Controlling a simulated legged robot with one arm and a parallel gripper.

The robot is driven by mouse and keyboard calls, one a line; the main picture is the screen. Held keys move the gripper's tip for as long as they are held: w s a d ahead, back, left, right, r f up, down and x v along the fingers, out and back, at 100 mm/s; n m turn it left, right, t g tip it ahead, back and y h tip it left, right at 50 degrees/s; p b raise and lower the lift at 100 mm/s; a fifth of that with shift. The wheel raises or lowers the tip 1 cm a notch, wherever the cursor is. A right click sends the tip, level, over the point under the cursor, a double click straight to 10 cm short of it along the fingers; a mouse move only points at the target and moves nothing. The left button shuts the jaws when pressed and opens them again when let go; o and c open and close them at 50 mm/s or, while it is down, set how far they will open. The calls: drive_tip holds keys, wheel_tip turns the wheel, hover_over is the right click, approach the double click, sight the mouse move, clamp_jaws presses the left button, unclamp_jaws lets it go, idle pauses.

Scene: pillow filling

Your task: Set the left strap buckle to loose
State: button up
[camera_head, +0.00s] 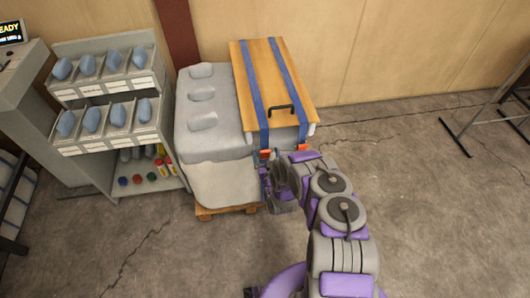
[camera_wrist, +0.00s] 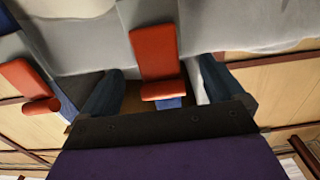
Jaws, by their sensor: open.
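Two blue straps cross the wooden lid in the head view, the left strap (camera_head: 251,88) and the right strap (camera_head: 286,68). Each ends at an orange-red buckle on the front: the left strap buckle (camera_head: 266,153) and the right strap buckle (camera_head: 303,147). My gripper (camera_head: 268,177) is low at the front, just below the left buckle. In the wrist view my gripper (camera_wrist: 161,68) is open, with one orange-red buckle (camera_wrist: 154,52) between its dark fingers, seemingly the left one. I cannot tell whether they touch. Another buckle (camera_wrist: 28,82) is outside the fingers at left.
A grey lumpy bale (camera_head: 207,110) stands under and left of the wooden lid (camera_head: 266,75) with its black handle (camera_head: 281,109). A shelf of labelled bins (camera_head: 105,100) is at the left. Concrete floor (camera_head: 420,210) is open at the right, before a metal frame (camera_head: 490,110).

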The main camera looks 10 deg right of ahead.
drive_tip(key=c, duration=1.4)
drive_tip(key=shift+c, duration=0.4)
